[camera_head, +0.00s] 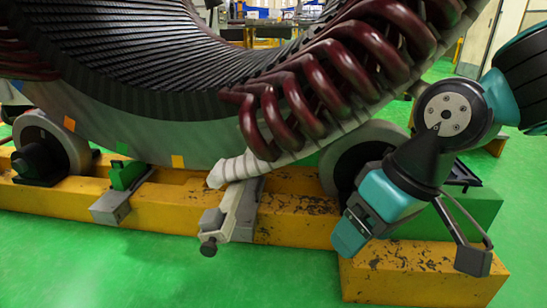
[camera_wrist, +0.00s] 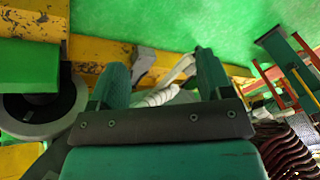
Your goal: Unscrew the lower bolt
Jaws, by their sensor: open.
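My gripper (camera_head: 350,232) is at the right in the head view, in front of the yellow beam and tilted down to the left. In the wrist view its two teal fingers (camera_wrist: 160,72) stand apart with nothing between them. A dark round bolt head or knob (camera_head: 208,247) is at the front lower end of a grey clamp bracket (camera_head: 240,215), left of my gripper and well apart from it. I cannot tell for sure that this is the lower bolt. The wrist view shows grey bracket parts (camera_wrist: 143,65) beyond the fingers; no bolt is clear there.
A green block (camera_wrist: 28,68) shows in the wrist view. Green floor (camera_head: 130,275) in front is clear.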

